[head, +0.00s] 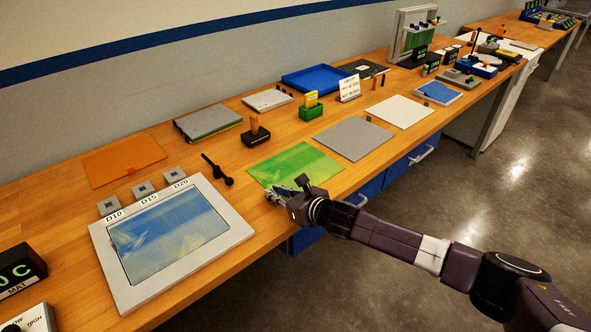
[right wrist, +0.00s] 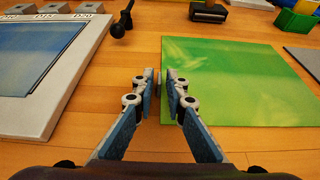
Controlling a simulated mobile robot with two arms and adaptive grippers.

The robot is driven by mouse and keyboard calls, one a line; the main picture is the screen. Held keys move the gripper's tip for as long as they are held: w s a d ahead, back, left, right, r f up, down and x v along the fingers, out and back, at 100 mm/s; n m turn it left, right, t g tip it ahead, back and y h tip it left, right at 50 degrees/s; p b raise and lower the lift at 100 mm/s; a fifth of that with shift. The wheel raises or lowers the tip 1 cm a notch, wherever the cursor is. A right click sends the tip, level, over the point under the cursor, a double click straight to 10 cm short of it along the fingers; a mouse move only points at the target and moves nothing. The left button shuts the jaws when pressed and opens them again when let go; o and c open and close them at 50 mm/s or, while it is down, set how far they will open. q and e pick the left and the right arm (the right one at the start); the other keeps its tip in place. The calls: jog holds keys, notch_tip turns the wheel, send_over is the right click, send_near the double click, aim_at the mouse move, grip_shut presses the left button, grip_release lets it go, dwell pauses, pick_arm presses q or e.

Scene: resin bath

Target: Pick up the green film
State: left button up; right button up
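The green film (head: 306,161) lies flat on the wooden bench as a bright green, slightly glossy sheet. In the right wrist view the film (right wrist: 240,85) fills the right side. My right gripper (head: 278,192) is at the film's near left edge in the head view. In the right wrist view its fingers (right wrist: 160,78) are partly open with a narrow empty gap. The film's left edge runs between them; the right finger overlaps the film and the left is over bare wood. I cannot tell whether they touch it. My left gripper is not in view.
A grey-framed bath (head: 240,228) with a blue window stands left of the film. A black handled tool (head: 217,169) lies behind the bath. A grey sheet (head: 353,139) is right of the film, with a green block (head: 311,112) behind. Bare wood lies between bath and film.

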grip_shut()
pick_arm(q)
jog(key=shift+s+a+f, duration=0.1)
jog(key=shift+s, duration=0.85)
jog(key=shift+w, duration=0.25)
pick_arm(e)
notch_tip(320, 180, up, 20)
jog(key=shift+c, duration=1.6)
grip_release()
jog(key=shift+f, duration=0.1)
grip_shut()
